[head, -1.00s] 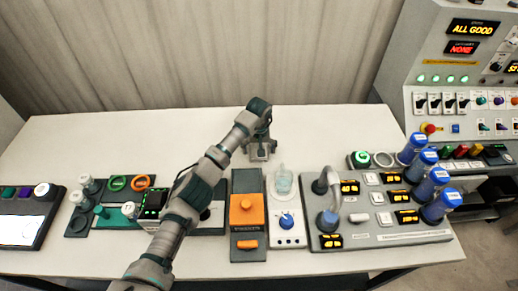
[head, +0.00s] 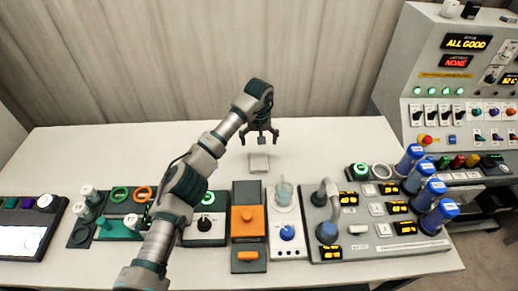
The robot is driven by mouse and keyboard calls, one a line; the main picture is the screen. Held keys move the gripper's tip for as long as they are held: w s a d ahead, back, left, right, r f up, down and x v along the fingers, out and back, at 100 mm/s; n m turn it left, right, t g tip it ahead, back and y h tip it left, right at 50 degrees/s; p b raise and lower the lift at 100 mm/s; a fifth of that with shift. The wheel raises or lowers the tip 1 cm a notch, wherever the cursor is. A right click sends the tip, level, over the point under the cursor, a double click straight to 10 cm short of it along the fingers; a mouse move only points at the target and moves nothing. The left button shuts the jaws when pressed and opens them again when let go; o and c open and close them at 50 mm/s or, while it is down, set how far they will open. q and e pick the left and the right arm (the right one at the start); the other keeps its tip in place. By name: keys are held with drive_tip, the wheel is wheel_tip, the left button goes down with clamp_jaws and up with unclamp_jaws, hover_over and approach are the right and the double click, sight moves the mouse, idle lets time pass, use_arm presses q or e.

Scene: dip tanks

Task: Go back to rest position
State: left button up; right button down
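My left arm reaches in from the lower left of the head view. Its gripper (head: 260,140) hangs above the back middle of the table, pointing down. Its fingers are spread apart and nothing shows between them. A small grey block (head: 258,163) lies on the table just below the fingertips, with a visible gap. My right gripper is not in view.
The white table (head: 330,140) is clear at the back. Along its front stand an orange unit (head: 248,221), a beaker (head: 284,192) and a panel with yellow displays (head: 375,240). Blue-capped bottles (head: 430,190) stand at the right. A control console (head: 460,90) stands behind.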

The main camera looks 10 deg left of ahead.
use_arm(q)
drive_tip(key=shift+r, duration=0.3)
